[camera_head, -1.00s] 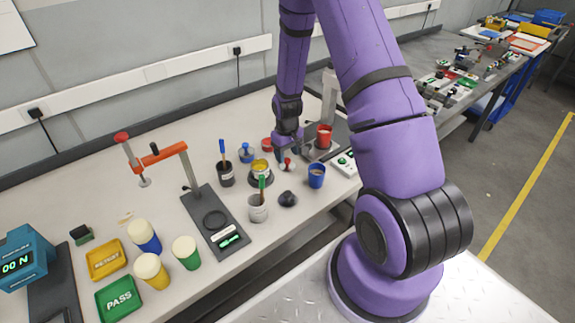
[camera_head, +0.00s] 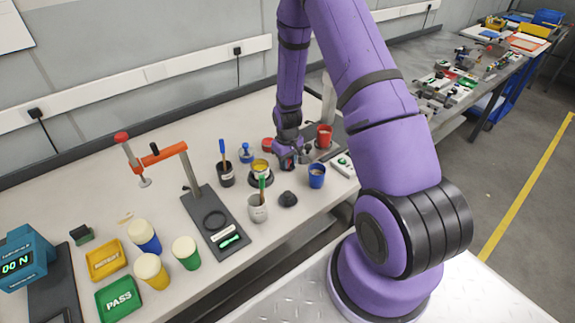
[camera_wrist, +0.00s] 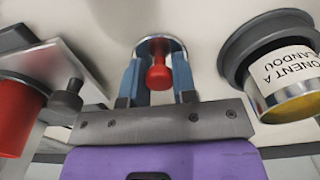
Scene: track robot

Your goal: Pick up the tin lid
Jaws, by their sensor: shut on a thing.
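The tin lid (camera_wrist: 160,43) is a round metallic disc with a red knob, in the upper middle of the wrist view. My gripper (camera_wrist: 157,68) has its blue-padded fingers on either side of the red knob and is shut on the lid. In the head view my gripper (camera_head: 287,161) is low over the bench, and the lid is mostly hidden by it. I cannot tell whether the lid still touches the bench.
A labelled tin with yellow contents (camera_wrist: 290,88) stands close on the right in the wrist view. A red cup (camera_wrist: 20,118) and a dark knobbed piece (camera_wrist: 66,102) are at left. A blue cup (camera_head: 317,176) and a black knobbed piece (camera_head: 288,199) stand near my gripper.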

